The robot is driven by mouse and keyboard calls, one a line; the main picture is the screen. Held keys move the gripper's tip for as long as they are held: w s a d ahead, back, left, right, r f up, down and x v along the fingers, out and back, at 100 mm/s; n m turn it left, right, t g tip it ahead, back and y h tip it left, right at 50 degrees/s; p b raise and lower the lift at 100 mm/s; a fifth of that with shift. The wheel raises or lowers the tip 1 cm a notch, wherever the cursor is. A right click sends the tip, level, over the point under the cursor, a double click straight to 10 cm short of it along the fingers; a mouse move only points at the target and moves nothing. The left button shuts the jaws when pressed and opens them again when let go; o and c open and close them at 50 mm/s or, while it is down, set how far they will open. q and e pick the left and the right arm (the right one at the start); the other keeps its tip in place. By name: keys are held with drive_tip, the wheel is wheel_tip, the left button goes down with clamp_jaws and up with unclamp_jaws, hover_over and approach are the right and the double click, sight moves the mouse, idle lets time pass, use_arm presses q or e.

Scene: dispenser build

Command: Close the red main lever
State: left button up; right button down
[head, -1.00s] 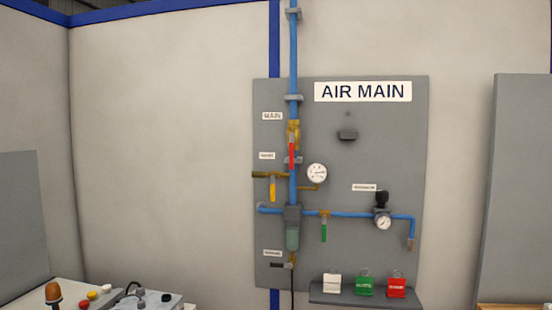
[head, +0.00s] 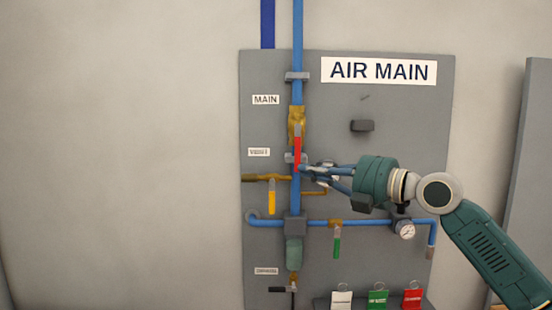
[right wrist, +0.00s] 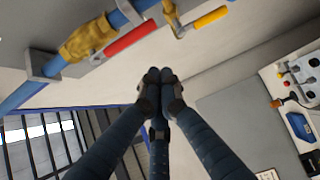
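The red main lever (head: 297,150) hangs straight down, in line with the blue vertical pipe, from the brass main valve (head: 296,122). My right gripper (head: 304,170) is just right of the lever's lower end in the head view. In the right wrist view the gripper's fingers (right wrist: 161,80) meet at the tips with nothing between them. The red lever (right wrist: 132,40) lies beyond the fingertips there, apart from them in the picture. Whether a finger touches it I cannot tell. My left gripper is in neither view.
A yellow lever (head: 272,200) hangs below left and a green lever (head: 337,247) below right. The blue pipe (head: 298,60) runs up the grey panel (head: 400,120). A regulator gauge (head: 404,230) sits behind my arm. White, green and red tags (head: 378,299) stand on the shelf below.

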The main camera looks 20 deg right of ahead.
sight(297, 162)
drive_tip(key=w+p, duration=0.4)
drive_tip(key=w+a+p, duration=0.1)
drive_tip(key=w+p, duration=0.1)
drive_tip(key=w, duration=0.1)
drive_tip(key=shift+r+p, duration=0.35)
drive_tip(key=shift+p, duration=0.05)
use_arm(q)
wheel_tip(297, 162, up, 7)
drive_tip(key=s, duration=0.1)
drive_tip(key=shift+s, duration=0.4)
use_arm(e)
drive_tip(key=shift+w+a, duration=0.1)
drive_tip(key=shift+a, duration=0.05)
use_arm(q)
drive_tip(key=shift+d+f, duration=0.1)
